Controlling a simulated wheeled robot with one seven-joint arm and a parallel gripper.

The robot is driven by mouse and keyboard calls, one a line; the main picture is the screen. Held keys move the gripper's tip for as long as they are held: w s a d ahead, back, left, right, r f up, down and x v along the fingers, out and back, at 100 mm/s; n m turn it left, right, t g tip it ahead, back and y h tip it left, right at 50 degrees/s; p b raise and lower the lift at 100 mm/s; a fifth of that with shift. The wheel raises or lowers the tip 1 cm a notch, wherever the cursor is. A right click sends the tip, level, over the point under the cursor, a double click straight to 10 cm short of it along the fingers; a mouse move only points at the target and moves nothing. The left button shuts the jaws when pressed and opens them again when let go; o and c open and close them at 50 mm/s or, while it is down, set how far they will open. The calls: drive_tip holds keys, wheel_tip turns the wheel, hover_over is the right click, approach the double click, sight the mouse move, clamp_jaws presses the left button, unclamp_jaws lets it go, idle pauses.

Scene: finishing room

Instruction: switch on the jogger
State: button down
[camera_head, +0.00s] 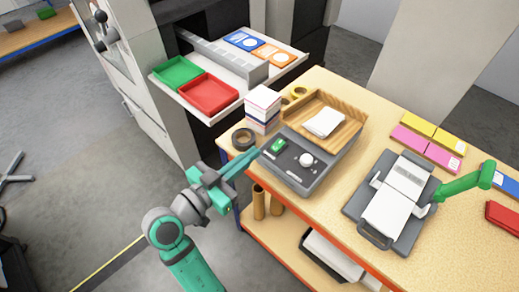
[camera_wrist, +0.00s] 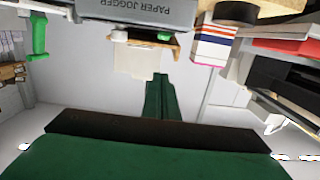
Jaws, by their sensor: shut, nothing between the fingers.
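The paper jogger (camera_head: 318,172) is a grey machine on the wooden bench, with a tilted wooden tray (camera_head: 345,112) holding white paper (camera_head: 324,122). Its front panel has a green switch (camera_head: 278,145) at the left and a white round knob (camera_head: 306,160). My gripper (camera_head: 256,152) is shut and empty, its fingertips just left of the panel near the green switch. I cannot tell whether they touch the jogger. In the wrist view the jogger (camera_wrist: 140,10) is at the top with its lettering upside down, and my shut green fingers (camera_wrist: 161,82) are below it.
A black tape roll (camera_head: 243,139) and a stack of boxes (camera_head: 263,108) stand close behind my gripper. A grey device with a green handle (camera_head: 465,184) is on the bench at right. Cardboard tubes (camera_head: 259,203) stand on the lower shelf. Red and green trays (camera_head: 208,92) are at the back.

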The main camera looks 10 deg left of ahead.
hover_over(273, 149)
drive_tip(key=shift+s+a+f, duration=0.1)
drive_tip(key=shift+s+f, duration=0.15)
drive_tip(key=shift+s, duration=0.2)
drive_tip(key=f, duration=0.3)
drive_tip(key=shift+w, duration=0.25)
drive_tip(key=shift+w+f, duration=0.1)
drive_tip(key=shift+f, duration=0.4)
